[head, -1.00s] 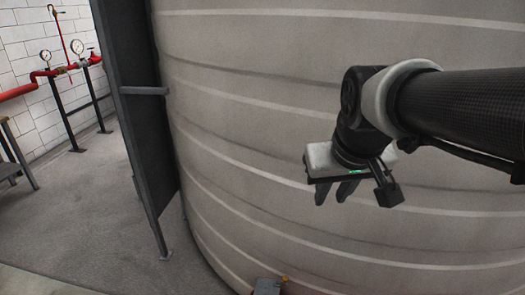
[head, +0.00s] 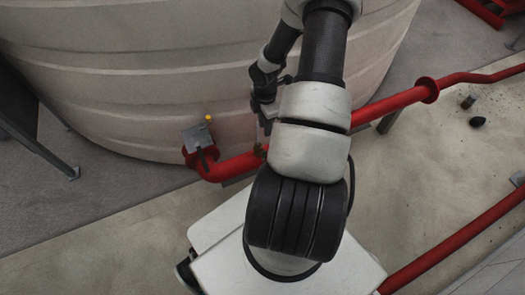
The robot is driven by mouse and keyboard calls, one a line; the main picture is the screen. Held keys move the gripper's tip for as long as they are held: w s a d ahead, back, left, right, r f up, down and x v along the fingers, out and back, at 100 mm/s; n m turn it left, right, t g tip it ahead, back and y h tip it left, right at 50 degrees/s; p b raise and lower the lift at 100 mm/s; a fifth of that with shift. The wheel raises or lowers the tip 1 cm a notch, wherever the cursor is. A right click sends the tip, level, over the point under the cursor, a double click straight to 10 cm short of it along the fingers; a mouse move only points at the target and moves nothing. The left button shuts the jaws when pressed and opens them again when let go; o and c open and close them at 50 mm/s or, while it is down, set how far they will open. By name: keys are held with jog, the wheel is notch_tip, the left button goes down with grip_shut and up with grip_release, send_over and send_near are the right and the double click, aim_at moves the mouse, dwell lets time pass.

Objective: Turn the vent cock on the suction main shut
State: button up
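The red suction main (head: 236,165) leaves the foot of the big ribbed tank and runs right, passing behind my arm. A small brass-coloured fitting (head: 260,150) sits on top of the pipe just left of my arm. It looks like the vent cock, but its handle position is too small and covered to read. My gripper (head: 265,122) points down just above this fitting, near the tank wall. My forearm partly covers the gripper, so its fingers, and any contact with the fitting, are unclear.
The tank (head: 130,100) stands close behind the gripper. Another red pipe (head: 455,240) crosses at lower right. Dark debris (head: 477,122) lies on the floor.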

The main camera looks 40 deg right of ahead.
aim_at(265, 151)
notch_tip(265, 151, down, 18)
jog(key=b, duration=0.4)
jog(key=shift+r+b, duration=0.25)
jog(key=shift+b, duration=0.1)
grip_shut()
dwell(1.1)
